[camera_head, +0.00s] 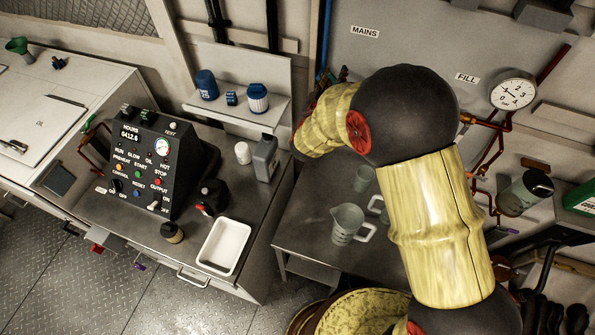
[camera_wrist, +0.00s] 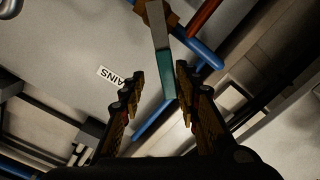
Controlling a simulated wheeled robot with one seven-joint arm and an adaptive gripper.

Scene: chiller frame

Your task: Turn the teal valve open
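The teal valve shows in the wrist view as a lever with a teal grip (camera_wrist: 167,78) on a grey bar, joined to a brass-coloured body at the top on a blue pipe (camera_wrist: 197,48). My gripper (camera_wrist: 160,73) is open, with one finger on each side of the teal grip. The grip's lower end lies between the fingers in the picture, nearer the right finger. I see no clear contact, and I cannot judge the depth. In the head view my arm hides the valve and my gripper.
The MAINS label (camera_head: 365,32) is on the wall, and a FILL label (camera_head: 467,78) and pressure gauge (camera_head: 513,91) are to its right. A jug (camera_head: 348,224) stands on the bench below my arm. A black control box (camera_head: 145,165) and white tray (camera_head: 223,246) are at left.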

